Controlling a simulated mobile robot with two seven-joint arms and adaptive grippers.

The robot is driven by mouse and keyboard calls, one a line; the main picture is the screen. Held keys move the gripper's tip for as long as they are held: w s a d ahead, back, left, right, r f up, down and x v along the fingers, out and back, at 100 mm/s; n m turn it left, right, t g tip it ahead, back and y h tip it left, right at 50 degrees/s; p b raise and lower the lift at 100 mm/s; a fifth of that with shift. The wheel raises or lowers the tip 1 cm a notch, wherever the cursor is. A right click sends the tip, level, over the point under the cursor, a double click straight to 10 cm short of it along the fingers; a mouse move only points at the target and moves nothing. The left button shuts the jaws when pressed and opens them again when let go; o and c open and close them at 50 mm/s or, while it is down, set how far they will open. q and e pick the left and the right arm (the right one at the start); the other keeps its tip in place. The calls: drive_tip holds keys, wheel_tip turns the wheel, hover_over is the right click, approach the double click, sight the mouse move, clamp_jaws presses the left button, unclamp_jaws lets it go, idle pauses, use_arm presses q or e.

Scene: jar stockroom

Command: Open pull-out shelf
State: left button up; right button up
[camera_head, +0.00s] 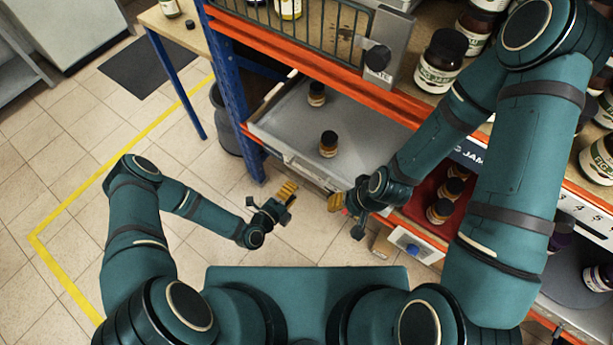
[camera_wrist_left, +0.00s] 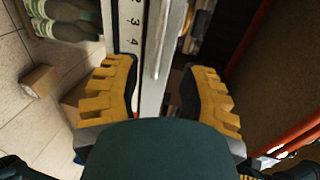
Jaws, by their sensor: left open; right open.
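The grey pull-out shelf (camera_head: 283,125) is in the rack's middle level, with two dark-lidded jars, one further back (camera_head: 317,94) and one nearer the front (camera_head: 328,144). Its pale front edge, with a handle, faces me. My left gripper (camera_head: 288,190) is open just in front of that edge. In the left wrist view, its yellow fingers (camera_wrist_left: 158,68) stand on either side of a pale numbered front strip (camera_wrist_left: 132,30) with a light bar beside it; contact cannot be told. My right gripper (camera_head: 340,200) is open and empty near the shelf's front right corner.
A red tray of jars (camera_head: 427,195) lies right of the shelf. A wire basket (camera_head: 335,25) and large jars (camera_head: 440,60) stand above. A blue rack post (camera_head: 230,90) and grey bin (camera_head: 222,115) are left. Open floor (camera_head: 60,160) lies further left.

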sight(306, 175)
use_arm(q)
drive_tip(key=b+x, duration=0.1)
drive_tip(key=x, duration=0.7)
drive_tip(key=shift+w+d+b, duration=0.2)
drive_tip(key=shift+w+b, duration=0.1)
drive_tip(key=shift+b, duration=0.05)
clamp_jaws()
